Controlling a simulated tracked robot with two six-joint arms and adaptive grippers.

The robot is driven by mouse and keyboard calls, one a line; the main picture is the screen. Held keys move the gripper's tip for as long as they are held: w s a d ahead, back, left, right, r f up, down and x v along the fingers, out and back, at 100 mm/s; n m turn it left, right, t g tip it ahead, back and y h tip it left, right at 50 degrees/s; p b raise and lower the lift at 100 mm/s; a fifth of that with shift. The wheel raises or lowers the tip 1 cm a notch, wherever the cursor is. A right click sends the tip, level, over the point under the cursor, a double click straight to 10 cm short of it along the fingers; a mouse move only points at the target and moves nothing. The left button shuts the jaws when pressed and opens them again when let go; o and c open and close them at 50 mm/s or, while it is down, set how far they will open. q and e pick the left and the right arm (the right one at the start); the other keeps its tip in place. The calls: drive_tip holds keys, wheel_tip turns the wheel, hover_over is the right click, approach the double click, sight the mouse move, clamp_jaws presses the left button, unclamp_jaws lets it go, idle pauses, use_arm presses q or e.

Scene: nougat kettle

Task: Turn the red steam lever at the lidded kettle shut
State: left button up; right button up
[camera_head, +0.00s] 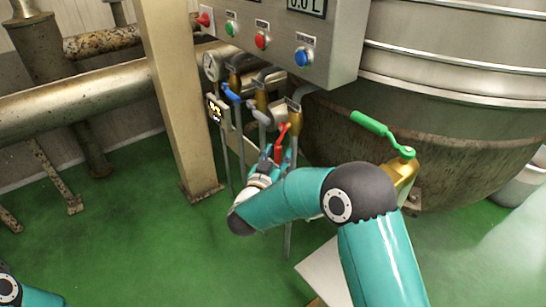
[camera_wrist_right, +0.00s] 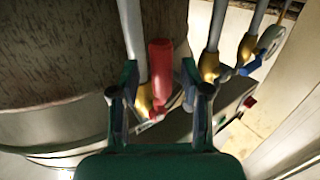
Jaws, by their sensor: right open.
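The red steam lever (camera_head: 281,138) hangs on a brass valve, the nearest of a row of valves beside the large metal kettle (camera_head: 455,100). Its handle points down. My right gripper (camera_head: 276,160) is open at the lever's lower part. In the right wrist view the red lever (camera_wrist_right: 160,68) stands between the two spread fingers of my right gripper (camera_wrist_right: 159,80), with a gap visible on each side. Whether a finger touches it I cannot tell. Part of my left arm shows at the lower left corner; its gripper is out of view.
A blue lever (camera_head: 231,93) and a grey lever (camera_head: 258,113) sit on neighbouring valves. A control box (camera_head: 330,50) with buttons hangs above. A green-handled valve (camera_head: 383,131) juts from the kettle near my right arm. A beige post (camera_head: 178,100) stands left; green floor is open in front.

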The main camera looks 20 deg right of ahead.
drive_tip(key=shift+w+d, duration=0.2)
drive_tip(key=shift+w, duration=0.1)
clamp_jaws()
